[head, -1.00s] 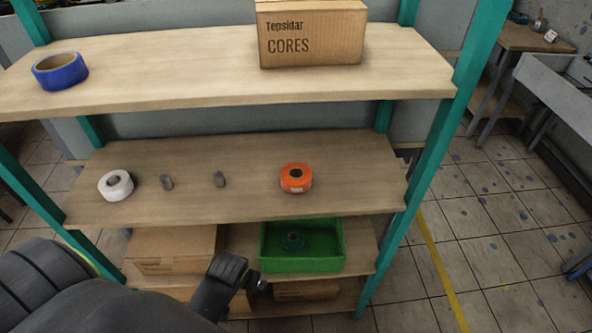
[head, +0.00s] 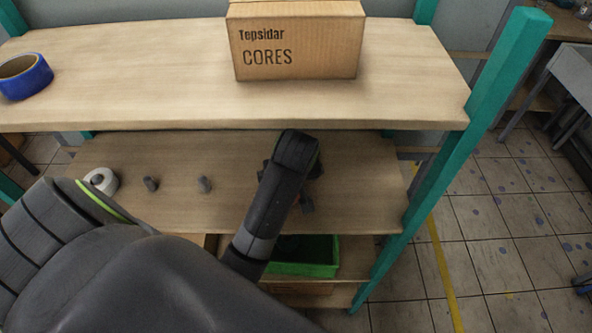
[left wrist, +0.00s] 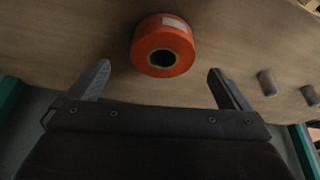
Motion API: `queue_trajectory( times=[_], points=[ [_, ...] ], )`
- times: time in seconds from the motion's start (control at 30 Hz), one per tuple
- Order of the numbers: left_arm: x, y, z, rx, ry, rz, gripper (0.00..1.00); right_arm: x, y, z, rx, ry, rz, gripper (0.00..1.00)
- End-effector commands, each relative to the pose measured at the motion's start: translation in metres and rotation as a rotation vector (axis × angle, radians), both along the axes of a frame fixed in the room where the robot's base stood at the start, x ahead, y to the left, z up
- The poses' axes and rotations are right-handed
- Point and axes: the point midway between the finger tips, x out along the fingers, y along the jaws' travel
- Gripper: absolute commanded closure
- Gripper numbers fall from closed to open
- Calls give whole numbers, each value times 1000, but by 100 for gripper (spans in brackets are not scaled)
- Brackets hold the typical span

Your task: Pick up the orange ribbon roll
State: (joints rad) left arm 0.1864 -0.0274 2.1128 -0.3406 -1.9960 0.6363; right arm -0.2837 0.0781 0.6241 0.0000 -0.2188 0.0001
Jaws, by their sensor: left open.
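The orange ribbon roll (left wrist: 162,46) lies flat on the wooden shelf in the left wrist view, with a white label on its side. My left gripper (left wrist: 160,82) is open, its two fingers apart on either side of the roll's near edge and not touching it. In the head view my left gripper (head: 290,190) is over the right part of the middle shelf (head: 235,212). There the arm and gripper hide nearly all of the orange roll. My right gripper is in no view.
Two small grey pegs (head: 151,184) and a white roll (head: 101,181) sit to the left on the middle shelf. The top shelf overhangs it, holding a Tepsidar CORES box (head: 297,45) and a blue roll (head: 24,77). A green bin (head: 305,256) is below. A teal post (head: 465,140) stands at right.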

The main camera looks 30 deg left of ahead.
Motion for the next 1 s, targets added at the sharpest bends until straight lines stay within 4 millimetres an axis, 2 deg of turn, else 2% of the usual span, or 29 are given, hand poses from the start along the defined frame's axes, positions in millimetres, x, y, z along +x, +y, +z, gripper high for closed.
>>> queue_trajectory(
  times=[0.17, 0.43, 0.57, 0.7, 0.83, 1.0],
  points=[
    [5, 3, -12, -1, 4, 11, 0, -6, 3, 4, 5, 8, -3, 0],
    [12, 13, -35, 1, 5, 9, 0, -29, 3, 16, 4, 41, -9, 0],
    [17, 18, -52, -1, 3, 8, 0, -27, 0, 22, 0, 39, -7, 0],
    [20, 21, -64, 0, 3, 8, 0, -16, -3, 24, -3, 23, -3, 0],
    [21, 22, -67, -1, -1, 8, 0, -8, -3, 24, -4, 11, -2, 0],
    [21, 21, -67, -2, -1, 8, 1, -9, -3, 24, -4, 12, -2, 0]
  ],
)
